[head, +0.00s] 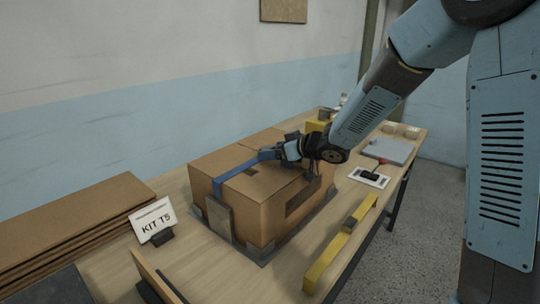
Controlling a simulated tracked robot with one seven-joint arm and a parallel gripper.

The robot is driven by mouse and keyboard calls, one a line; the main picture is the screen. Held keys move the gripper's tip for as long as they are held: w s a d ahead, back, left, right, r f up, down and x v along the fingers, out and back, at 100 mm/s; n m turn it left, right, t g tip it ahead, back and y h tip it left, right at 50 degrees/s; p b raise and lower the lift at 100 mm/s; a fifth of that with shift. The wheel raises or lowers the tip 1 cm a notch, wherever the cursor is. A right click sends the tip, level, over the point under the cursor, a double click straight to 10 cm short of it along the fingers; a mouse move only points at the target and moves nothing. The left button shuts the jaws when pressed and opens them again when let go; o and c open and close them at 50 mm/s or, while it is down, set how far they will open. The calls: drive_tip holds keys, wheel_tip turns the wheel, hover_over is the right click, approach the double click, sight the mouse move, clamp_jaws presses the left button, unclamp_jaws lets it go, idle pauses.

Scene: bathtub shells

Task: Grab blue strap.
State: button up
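A blue strap (237,170) lies over the top of a large cardboard box (285,213) in the head view. It hangs down the box's left front side and runs up and right across the top. My gripper (277,152) is over the box top, at the strap's far visible stretch. Its fingers point left and meet or overlap the strap there. The view is too small to show whether the fingers are closed on the strap. The strap beyond my gripper is hidden.
The box stands on a wooden table (190,262) between grey metal brackets (218,217). A KIT T5 sign (153,220) and stacked cardboard sheets (65,230) are left. A yellow bar (341,243) lies right of the box.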

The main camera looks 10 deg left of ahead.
drive_tip(key=shift+w+a+f, duration=0.1)
drive_tip(key=shift+w+a, duration=0.05)
drive_tip(key=shift+a, duration=0.05)
drive_tip(key=c, duration=1.2)
